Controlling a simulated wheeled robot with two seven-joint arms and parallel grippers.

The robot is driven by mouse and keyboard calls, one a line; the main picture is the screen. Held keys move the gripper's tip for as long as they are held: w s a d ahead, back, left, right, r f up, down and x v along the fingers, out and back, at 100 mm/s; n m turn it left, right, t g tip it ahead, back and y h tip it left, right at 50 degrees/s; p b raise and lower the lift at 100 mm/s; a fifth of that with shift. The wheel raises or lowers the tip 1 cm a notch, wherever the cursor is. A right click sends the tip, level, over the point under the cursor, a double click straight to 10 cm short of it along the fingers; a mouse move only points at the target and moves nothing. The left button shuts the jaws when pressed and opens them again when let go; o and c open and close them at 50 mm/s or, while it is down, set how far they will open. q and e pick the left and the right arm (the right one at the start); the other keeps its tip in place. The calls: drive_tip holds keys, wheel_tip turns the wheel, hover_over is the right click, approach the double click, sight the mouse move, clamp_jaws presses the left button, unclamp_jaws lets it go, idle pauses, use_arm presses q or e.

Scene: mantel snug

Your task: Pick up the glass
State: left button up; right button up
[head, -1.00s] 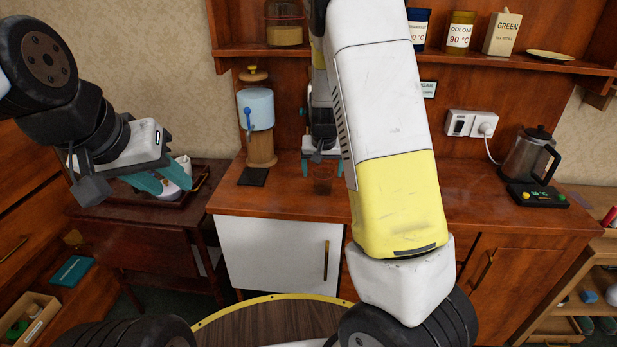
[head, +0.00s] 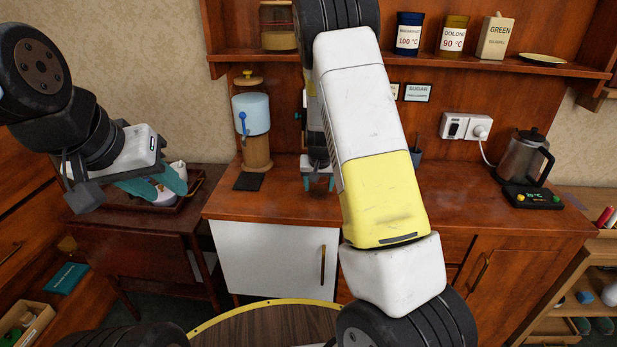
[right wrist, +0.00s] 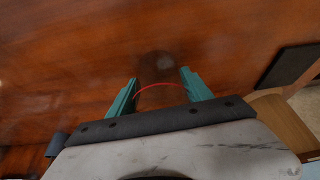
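The glass is clear and hard to make out. In the right wrist view its red rim (right wrist: 160,85) curves between the two teal fingers of my right gripper (right wrist: 159,84), reaching each of them. The fingers are drawn in to the rim's width and look shut on the glass. In the head view my right gripper (head: 318,184) points down just above the wooden counter (head: 280,195), and the glass cannot be made out clearly there. My left gripper (head: 158,187) is open and empty, over the small side table at the left.
A drink dispenser (head: 252,120) on a wooden stand and a dark mat (head: 248,181) are left of my right gripper. A kettle (head: 524,155) stands at the counter's right. A shelf (head: 480,65) with canisters hangs above. My right arm hides the counter's middle.

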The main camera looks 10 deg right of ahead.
drive_tip(key=c, duration=1)
drive_tip(key=shift+r, duration=0.1)
